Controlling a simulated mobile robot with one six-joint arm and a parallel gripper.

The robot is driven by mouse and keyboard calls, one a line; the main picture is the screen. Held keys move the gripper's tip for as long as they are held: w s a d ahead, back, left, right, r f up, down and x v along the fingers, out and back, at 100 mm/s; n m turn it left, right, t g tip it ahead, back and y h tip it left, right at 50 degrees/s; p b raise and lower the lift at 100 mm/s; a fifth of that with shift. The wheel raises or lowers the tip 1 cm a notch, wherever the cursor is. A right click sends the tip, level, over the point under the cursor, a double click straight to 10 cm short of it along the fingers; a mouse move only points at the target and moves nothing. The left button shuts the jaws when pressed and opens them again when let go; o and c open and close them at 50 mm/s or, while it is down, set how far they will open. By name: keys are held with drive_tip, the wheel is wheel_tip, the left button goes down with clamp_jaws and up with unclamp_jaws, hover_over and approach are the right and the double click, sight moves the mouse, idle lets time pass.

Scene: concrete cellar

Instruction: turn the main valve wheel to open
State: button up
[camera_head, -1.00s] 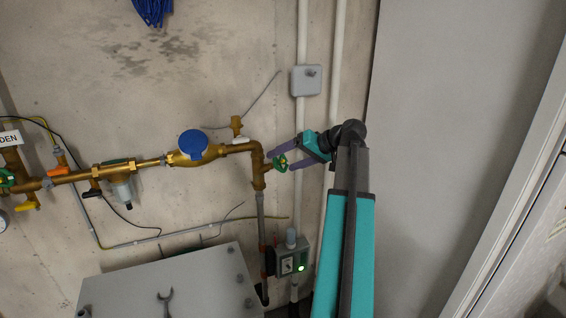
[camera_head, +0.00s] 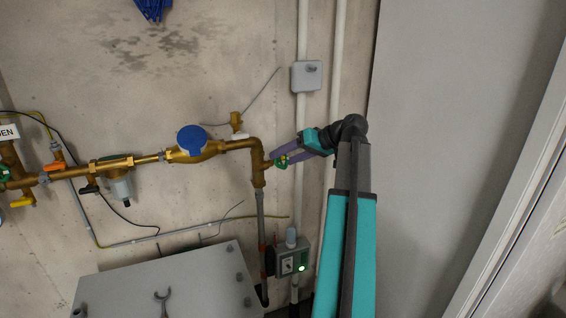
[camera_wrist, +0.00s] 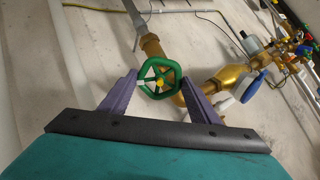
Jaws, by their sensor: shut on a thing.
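The green valve wheel (camera_head: 281,162) sits on the brass pipe (camera_head: 258,165) at the right end of the pipe run. In the wrist view the green wheel (camera_wrist: 159,78) shows its spokes and a yellow centre, facing my camera. My gripper (camera_head: 284,156) reaches in from the right at the wheel. In the wrist view its purple fingers (camera_wrist: 160,92) stand on the left and right of the wheel's rim, shut on it. The fingertips' exact contact with the rim is hard to see.
A blue-capped water meter (camera_head: 192,140) and a filter (camera_head: 121,188) sit along the brass pipe to the left. A grey box (camera_head: 306,77) is on the wall above. A control box with a green light (camera_head: 293,262) and a grey cabinet (camera_head: 205,278) are below.

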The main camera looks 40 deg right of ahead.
drive_tip(key=shift+n+b, duration=1.2)
drive_tip(key=shift+n+b, duration=1.4)
drive_tip(key=shift+b, duration=0.45)
drive_tip(key=o, duration=1.1)
drive_tip(key=shift+s+r, duration=0.1)
drive_tip(key=shift+r, duration=0.05)
drive_tip(key=p+v, duration=0.2)
drive_tip(key=v, duration=0.3)
drive_tip(key=shift+s+d+r, duration=0.15)
drive_tip(key=shift+s+d, duration=0.05)
drive_tip(key=shift+s, duration=0.15)
